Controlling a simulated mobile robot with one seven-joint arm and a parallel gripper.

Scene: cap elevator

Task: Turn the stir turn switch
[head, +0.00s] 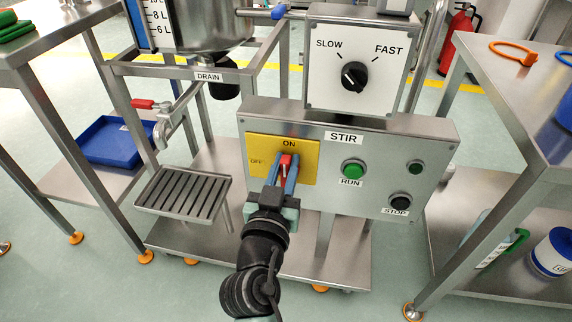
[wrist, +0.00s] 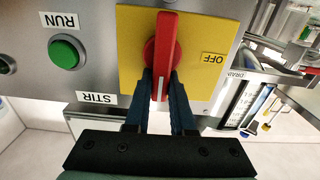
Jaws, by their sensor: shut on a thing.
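The stir turn switch is a red handle (wrist: 166,45) on a yellow plate (head: 307,150) marked ON at the top and OFF at the left, under the STIR label on the grey control panel. My gripper (head: 285,172) is in front of the plate with its blue fingers on either side of the red handle. In the wrist view, which is upside down, the gripper (wrist: 165,95) is shut on the handle. The handle stands about vertical, in line with ON, and its white line shows between the fingers. The ON label is hidden in the wrist view.
A green RUN button (head: 353,170) and a dark STOP button (head: 400,200) are right of the switch. A SLOW–FAST dial (head: 354,76) is above. A drain tap (head: 165,130) and grate (head: 184,193) are at left. Steel tables flank both sides.

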